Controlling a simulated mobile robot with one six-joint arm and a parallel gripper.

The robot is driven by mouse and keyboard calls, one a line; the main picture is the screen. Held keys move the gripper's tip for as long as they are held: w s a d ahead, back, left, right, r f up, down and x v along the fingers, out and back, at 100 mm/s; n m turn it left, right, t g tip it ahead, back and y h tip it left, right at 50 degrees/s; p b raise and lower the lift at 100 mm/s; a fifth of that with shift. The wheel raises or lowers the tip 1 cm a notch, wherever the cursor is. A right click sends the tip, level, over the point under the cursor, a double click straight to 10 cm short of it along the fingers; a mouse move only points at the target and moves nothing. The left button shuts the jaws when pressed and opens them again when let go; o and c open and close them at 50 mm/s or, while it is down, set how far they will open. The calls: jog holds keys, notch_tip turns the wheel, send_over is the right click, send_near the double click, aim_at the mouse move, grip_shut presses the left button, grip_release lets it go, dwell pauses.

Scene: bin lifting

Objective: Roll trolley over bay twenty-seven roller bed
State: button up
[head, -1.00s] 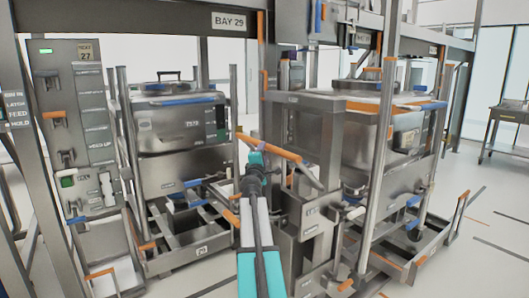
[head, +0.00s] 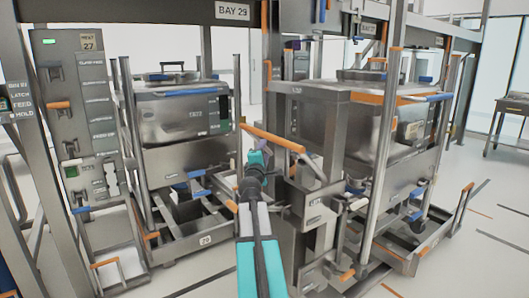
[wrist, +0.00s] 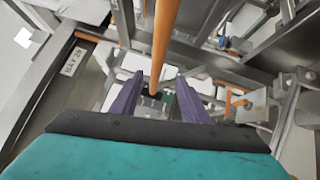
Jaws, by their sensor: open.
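My gripper (head: 252,158) is open, at the left end of a long orange handle bar (head: 280,139) in the head view. In the wrist view the same kind of orange bar (wrist: 164,40) runs down between the two purple fingers (wrist: 160,98), with clear gaps at both sides; I cannot tell if it touches either. The bar is by a steel wheeled frame (head: 325,228), which looks like the trolley, under a large steel bin (head: 365,125) at the right. No roller bed can be clearly made out.
A "BAY 29" sign (head: 232,11) is on the overhead beam. A second steel bin (head: 180,112) stands on a low frame behind left. Steel posts (head: 378,190) stand close at the right. Open floor (head: 480,240) lies at the far right, with a side table (head: 515,108) beyond.

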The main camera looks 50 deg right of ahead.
jog(key=shift+c, duration=0.5)
jog(key=c, duration=0.7)
jog(key=shift+f, duration=0.15)
grip_shut()
jog(key=s+f+n+g+y+p, duration=0.1)
jog(key=s+f+g, duration=0.35)
jog(key=f, duration=0.45)
jog(key=s+f+n+g+p, duration=0.2)
jog(key=s+f+g, duration=0.1)
jog(key=s+f, duration=0.4)
jog(key=s+f+n+g+y+p, duration=0.1)
jog(key=s+f+g, duration=0.35)
jog(key=f, duration=0.55)
jog(key=s+d+r+n+g, duration=0.1)
jog(key=s+r, duration=0.1)
jog(key=s, duration=0.2)
jog(key=s+d+r+n+g+h+p, duration=0.1)
jog(key=s+r+n, duration=0.1)
jog(key=s, duration=0.3)
jog(key=shift+r+g+h, duration=0.25)
jog(key=shift+g+h, duration=0.05)
